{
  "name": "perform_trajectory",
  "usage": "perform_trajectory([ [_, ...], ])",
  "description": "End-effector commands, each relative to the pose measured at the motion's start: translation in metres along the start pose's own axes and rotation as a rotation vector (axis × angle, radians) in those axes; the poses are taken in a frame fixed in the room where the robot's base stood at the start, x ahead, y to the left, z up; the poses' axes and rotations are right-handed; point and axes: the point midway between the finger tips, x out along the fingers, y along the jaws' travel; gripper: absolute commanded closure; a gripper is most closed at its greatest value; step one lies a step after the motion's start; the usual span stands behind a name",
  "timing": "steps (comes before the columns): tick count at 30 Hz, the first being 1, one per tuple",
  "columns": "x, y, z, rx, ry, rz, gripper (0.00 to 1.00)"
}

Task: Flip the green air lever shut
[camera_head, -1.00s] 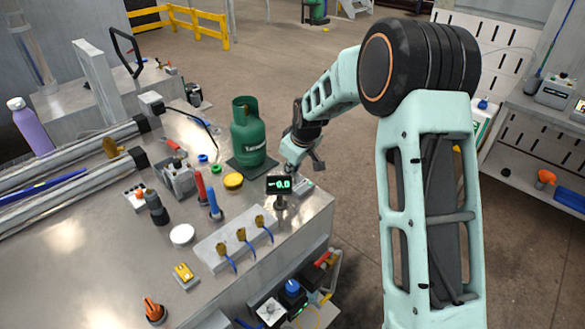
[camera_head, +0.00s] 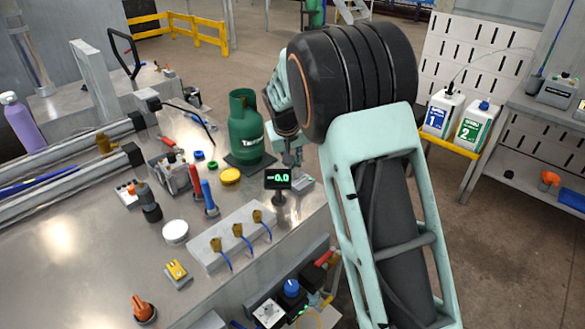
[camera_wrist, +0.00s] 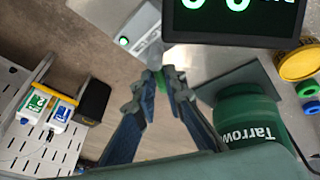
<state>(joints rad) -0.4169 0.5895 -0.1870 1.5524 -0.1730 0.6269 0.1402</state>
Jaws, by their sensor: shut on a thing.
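In the wrist view a small green piece, which looks like the green air lever (camera_wrist: 161,82), shows between the fingertips of my gripper (camera_wrist: 163,82). The jaws are shut on it, and the fingers hide most of it. A pale metal part (camera_wrist: 150,56) is just beyond the tips. How far the lever is turned cannot be told. In the head view my gripper (camera_head: 292,158) is low at the bench's right edge, just right of the green cylinder and behind the small display. My arm partly covers it, and the lever cannot be made out there.
The green gas cylinder (camera_head: 245,135) stands upright on a dark plate (camera_wrist: 237,80), close to my fingers. A display (camera_head: 278,179) reading 0.0 stands in front. A yellow cap (camera_head: 230,176) and a manifold (camera_head: 212,254) with brass fittings are nearby.

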Motion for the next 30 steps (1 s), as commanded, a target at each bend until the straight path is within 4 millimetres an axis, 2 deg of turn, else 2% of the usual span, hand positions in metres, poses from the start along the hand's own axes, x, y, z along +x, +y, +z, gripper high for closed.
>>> perform_trajectory([
  [21, 0.001, 0.009, -0.001, 0.61, -0.133, 0.255, 1.0],
  [30, 0.001, 0.011, 0.001, 0.805, -0.176, 0.335, 1.0],
])
